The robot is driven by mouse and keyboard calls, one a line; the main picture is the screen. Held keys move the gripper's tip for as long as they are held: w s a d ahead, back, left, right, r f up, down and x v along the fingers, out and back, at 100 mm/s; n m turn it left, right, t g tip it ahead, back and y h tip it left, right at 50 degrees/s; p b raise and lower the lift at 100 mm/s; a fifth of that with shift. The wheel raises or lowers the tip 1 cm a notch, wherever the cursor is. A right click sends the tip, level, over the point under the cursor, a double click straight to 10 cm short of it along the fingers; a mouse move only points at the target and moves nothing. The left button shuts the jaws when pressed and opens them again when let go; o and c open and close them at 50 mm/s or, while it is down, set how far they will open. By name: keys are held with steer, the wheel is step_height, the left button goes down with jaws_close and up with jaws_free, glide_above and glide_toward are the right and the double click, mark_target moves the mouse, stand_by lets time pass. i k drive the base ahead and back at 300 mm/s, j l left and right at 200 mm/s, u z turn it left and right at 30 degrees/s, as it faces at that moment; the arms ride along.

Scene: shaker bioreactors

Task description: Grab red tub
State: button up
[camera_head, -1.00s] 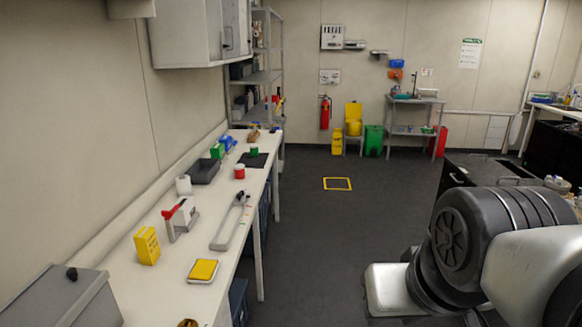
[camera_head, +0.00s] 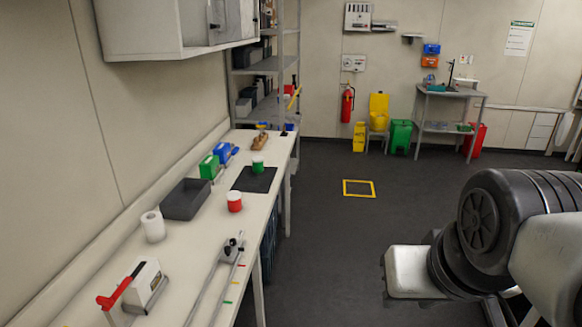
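A small red tub with a white lid (camera_head: 234,202) stands upright on the long white bench (camera_head: 180,246) at the left. It is just in front of a dark mat, with clear bench top around it. My arm shows at the lower right, well away from the bench. My gripper is not in view.
A dark tray (camera_head: 186,199), a white roll (camera_head: 153,226) and green and blue boxes (camera_head: 209,167) sit left of the tub. A long metal tool (camera_head: 222,271) and a red-handled device (camera_head: 138,288) lie nearer. A wall cabinet (camera_head: 165,28) overhangs the bench. The dark floor (camera_head: 330,240) right of the bench is open.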

mark_target(234, 202)
steer(key=i+u, duration=0.3)
steer(key=i, duration=0.15)
steer(key=i+l+u, duration=0.55)
steer(key=i, duration=0.25)
steer(key=i+l+u, duration=0.2)
steer(key=u, duration=0.2)
steer(key=i+l+u, duration=0.25)
steer(key=u, duration=0.15)
steer(key=i+l+u, duration=0.2)
steer(key=l+u, duration=0.2)
steer(key=i+l+u, duration=0.1)
steer(key=l+u, duration=0.75)
